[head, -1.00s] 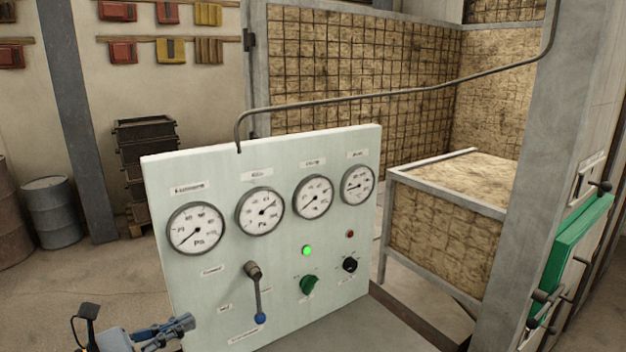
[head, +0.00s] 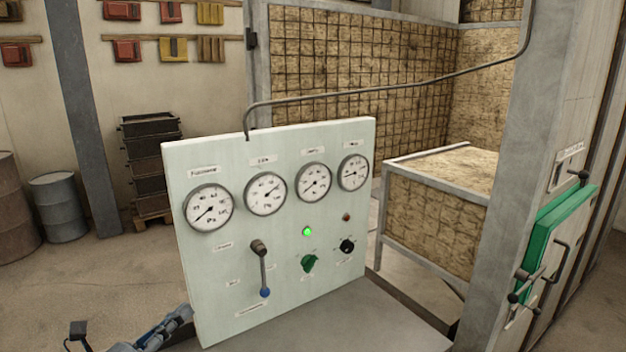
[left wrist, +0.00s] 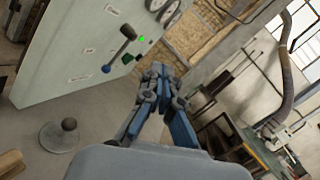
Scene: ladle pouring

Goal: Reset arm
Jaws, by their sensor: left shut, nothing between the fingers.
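My left gripper (head: 182,315) shows at the bottom left of the head view, in front of the control panel's lower left edge. In the left wrist view its blue-grey fingers (left wrist: 163,74) are shut together with nothing between them. The pale green control panel (head: 230,285) has a row of gauges, a lit green lamp (head: 307,231) and a green knob (head: 309,263). Its lever (head: 262,268) points down, with a blue ball at the end (head: 265,292). The lever also shows in the left wrist view (left wrist: 122,46), apart from the fingers. My right gripper is not in view.
A grey post (head: 510,200) and a green hatch with handles (head: 560,235) stand at the right. Behind the panel is a mesh-walled enclosure (head: 360,60). Drums (head: 60,210) stand far left.

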